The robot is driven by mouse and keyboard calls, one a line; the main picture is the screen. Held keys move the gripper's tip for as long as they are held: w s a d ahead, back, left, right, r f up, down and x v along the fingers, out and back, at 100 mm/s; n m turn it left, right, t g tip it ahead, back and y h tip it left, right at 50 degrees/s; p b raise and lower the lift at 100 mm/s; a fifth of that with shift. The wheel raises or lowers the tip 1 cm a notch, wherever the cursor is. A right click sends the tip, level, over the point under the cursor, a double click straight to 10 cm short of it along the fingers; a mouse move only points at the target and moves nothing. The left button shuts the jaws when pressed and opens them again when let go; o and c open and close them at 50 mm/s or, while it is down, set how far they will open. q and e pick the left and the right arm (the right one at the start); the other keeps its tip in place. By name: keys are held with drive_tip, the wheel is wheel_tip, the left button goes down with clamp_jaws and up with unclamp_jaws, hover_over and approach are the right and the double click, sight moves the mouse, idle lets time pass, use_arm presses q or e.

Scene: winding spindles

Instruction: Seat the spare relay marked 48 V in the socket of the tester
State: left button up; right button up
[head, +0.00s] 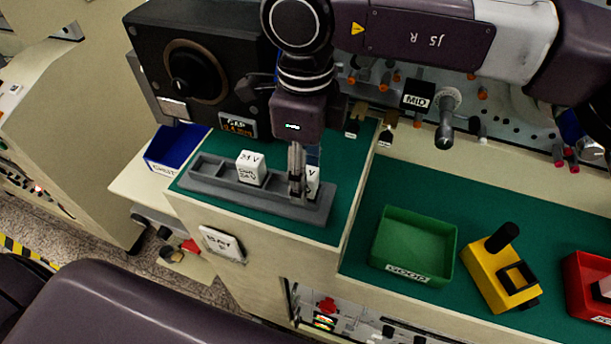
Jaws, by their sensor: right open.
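A grey rack (205,184) with several pockets lies on the green mat at the left. One white relay (250,170) stands in a middle pocket; I cannot read its marking with certainty. A second white relay (313,179) stands toward the rack's right end, partly hidden by my right gripper (297,188). That gripper points down at this relay, its fingers open and at the relay's left side; I cannot tell whether they touch it. The yellow tester (489,276), with a black socket (517,277) and a black lever, stands on the right mat. My left gripper is not in view.
A green bin (415,243) stands left of the tester, and a red bin (589,283) right of it. A blue bin (166,152) is behind the rack's left end. A black winder unit (190,60) and a panel with knobs (510,110) stand behind.

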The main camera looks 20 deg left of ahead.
drive_tip(key=shift+f, duration=0.15)
clamp_jaws()
idle(0.4)
drive_tip(key=shift+r, duration=0.45)
wheel_tip(320, 180, up, 19)
drive_tip(key=b, duration=0.2)
